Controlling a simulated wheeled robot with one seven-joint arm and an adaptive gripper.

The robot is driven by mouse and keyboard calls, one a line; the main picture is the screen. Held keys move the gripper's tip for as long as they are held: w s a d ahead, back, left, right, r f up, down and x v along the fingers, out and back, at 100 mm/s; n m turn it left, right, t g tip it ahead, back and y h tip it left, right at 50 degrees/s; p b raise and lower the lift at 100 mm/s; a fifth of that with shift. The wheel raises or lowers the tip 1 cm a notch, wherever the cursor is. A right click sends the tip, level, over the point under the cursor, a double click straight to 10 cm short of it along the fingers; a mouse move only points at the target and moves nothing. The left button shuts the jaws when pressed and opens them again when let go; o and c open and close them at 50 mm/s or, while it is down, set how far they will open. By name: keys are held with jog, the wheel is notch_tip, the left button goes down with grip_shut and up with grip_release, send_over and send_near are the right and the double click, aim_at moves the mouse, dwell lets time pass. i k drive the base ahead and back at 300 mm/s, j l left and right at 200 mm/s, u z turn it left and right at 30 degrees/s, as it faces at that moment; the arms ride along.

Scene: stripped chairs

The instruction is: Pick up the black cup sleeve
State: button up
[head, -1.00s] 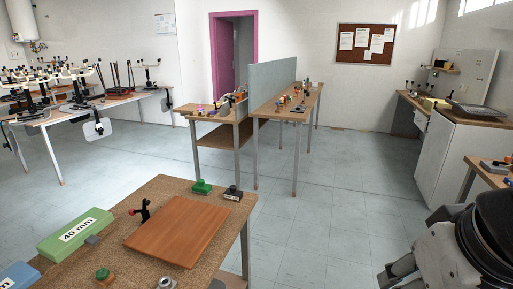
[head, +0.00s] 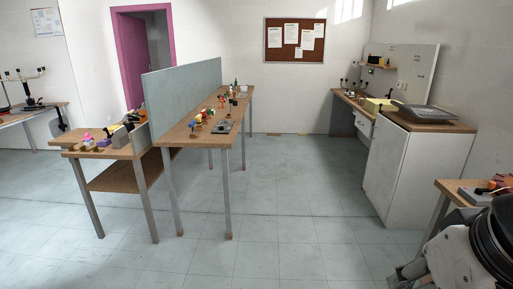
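I cannot make out a black cup sleeve for certain in the head view; the small items on the tables are too small to tell apart. Part of my gripper (head: 408,276) shows at the bottom right, low beside my dark arm link and cut off by the frame edge. Its fingers are not clear enough to tell open from shut. It is over the floor, apart from the tables.
A long wooden table (head: 238,112) with several small items stands along a grey partition (head: 185,92). A lower table (head: 78,153) is left of it. A white cabinet (head: 405,175) and a small table (head: 446,190) are at right. The floor (head: 300,240) between is open.

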aim_at(129, 126)
jog(key=i+u, duration=0.1)
jog(key=i, duration=0.8)
jog(key=i+l, duration=0.15)
jog(key=i, duration=0.8)
jog(key=i+j+u, duration=0.1)
jog(key=i+u, duration=0.65)
jog(key=u, duration=0.15)
jog(key=i+l+u, duration=0.15)
jog(key=i+u, duration=0.35)
jog(key=i+j+u, duration=0.2)
jog(key=u, duration=0.25)
jog(key=i+u, duration=1.05)
jog(key=i, duration=1.5)
jog(key=i+u, duration=0.2)
jog(key=i, duration=1.7)
jog(key=i+l+z, duration=0.1)
jog(key=i+z, duration=0.85)
jog(key=i+j+z, duration=0.25)
jog(key=z, duration=0.25)
jog(key=i+l+z, duration=0.2)
jog(key=i+z, duration=1.1)
jog(key=z, duration=0.15)
jog(key=i+z, duration=0.15)
jog(key=i, duration=0.75)
jog(key=i+j+z, duration=0.2)
jog(key=i, duration=0.7)
jog(key=l, duration=0.05)
